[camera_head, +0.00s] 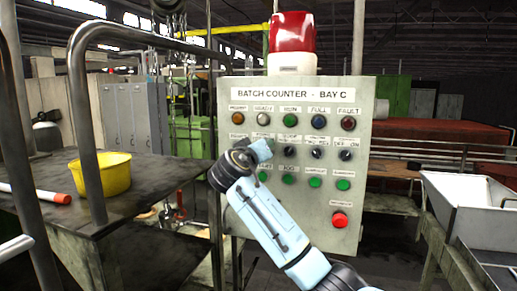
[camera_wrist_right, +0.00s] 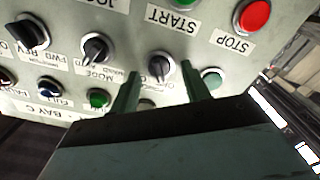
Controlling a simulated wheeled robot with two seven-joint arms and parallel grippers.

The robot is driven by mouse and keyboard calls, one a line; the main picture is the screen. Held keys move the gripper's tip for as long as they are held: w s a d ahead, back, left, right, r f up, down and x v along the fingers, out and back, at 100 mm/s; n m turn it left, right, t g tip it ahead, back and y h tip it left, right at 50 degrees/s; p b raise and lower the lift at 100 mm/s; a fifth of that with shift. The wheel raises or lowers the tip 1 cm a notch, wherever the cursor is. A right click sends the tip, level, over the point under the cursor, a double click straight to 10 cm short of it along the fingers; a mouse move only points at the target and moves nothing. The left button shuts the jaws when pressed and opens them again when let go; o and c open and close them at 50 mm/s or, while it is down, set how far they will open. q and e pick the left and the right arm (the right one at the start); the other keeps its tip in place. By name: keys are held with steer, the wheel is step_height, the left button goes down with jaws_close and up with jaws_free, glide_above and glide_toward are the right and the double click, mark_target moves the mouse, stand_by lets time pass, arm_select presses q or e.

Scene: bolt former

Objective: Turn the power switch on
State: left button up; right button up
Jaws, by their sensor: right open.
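The grey control panel (camera_head: 310,205) is headed "BATCH COUNTER - BAY C". In the right wrist view the panel is upside down, and a black rotary switch (camera_wrist_right: 160,66) shows between the fingers of my right gripper (camera_wrist_right: 162,80). The label of this switch is partly covered, so I cannot read whether it says power. The right gripper is open, its fingers at either side of the switch; contact cannot be told. In the head view my right gripper (camera_head: 262,151) is at the panel's left half and hides part of the switch row. My left gripper is not in view.
The MODE switch (camera_wrist_right: 95,47) and the FWD/REV switch (camera_wrist_right: 29,33) are close by. A START button (camera_wrist_right: 184,2) and a red STOP button (camera_wrist_right: 254,15) are also near. A red mushroom button (camera_head: 340,219) sits low on the panel. A bench with a yellow bucket (camera_head: 101,174) stands left.

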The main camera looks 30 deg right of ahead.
steer(key=c, duration=1)
steer(key=shift+s+d+m+b, duration=0.1)
steer(key=shift+s+m+b, duration=0.05)
steer(key=shift+m+b, duration=2.8)
steer(key=shift+s+d+m+b, duration=0.1)
steer(key=shift+m+b, duration=2.8)
steer(key=shift+m, duration=0.05)
steer(key=shift+r, duration=0.1)
steer(key=o, duration=1)
